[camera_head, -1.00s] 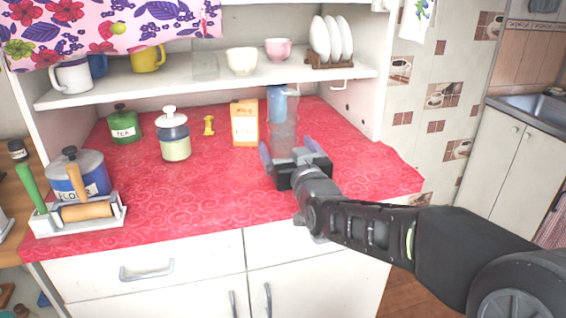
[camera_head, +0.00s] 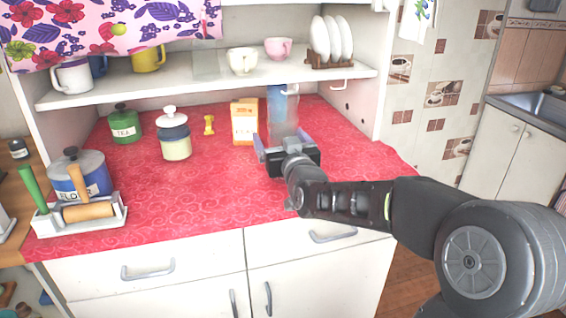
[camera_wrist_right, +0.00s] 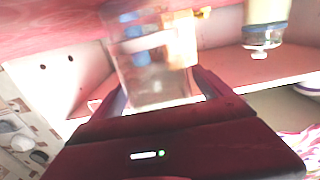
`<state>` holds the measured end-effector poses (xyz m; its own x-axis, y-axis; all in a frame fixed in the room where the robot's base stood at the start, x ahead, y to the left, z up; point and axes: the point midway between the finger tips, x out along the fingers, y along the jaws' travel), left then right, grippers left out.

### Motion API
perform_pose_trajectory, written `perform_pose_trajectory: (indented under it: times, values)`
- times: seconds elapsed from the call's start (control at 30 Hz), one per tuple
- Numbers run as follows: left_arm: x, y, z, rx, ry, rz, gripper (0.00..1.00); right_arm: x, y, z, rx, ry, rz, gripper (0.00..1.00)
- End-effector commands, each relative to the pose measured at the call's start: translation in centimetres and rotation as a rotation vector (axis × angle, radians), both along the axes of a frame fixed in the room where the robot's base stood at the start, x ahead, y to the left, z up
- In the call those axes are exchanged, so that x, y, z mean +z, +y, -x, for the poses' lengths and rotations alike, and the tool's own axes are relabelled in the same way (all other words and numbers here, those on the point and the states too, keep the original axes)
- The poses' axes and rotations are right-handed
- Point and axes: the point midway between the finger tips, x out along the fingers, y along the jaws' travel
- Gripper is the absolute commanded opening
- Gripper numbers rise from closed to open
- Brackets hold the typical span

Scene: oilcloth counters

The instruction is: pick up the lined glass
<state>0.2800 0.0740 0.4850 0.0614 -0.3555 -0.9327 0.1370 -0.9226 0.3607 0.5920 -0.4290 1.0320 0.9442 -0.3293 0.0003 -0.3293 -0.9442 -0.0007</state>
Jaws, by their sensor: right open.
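The lined glass (camera_head: 284,125) is a clear, see-through tumbler on the red oilcloth, toward the back right of the counter. Its lower part is hidden behind my right gripper (camera_head: 283,143) in the head view. In the right wrist view the glass (camera_wrist_right: 153,65) appears between the two fingers of my right gripper (camera_wrist_right: 155,95), which is open. I cannot tell whether either finger touches the glass. My left gripper is not in view.
A lidded jar (camera_head: 174,140) and a green tea tin (camera_head: 125,124) are farther left. The shelf (camera_head: 210,80) overhangs the back. The front middle oilcloth is clear.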

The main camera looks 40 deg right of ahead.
Motion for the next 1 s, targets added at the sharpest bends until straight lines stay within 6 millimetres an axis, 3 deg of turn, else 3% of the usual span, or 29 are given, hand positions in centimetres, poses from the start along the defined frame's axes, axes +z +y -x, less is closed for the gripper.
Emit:
perform_pose_trajectory:
  times: [0.17,1.0]
  values:
    - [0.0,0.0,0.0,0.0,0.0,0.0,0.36,0.0,0.0,0.01,0.0,0.0,0.0,0.81]
    - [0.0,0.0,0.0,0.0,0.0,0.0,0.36,0.0,0.0,0.01,0.0,0.0,0.0,0.13]
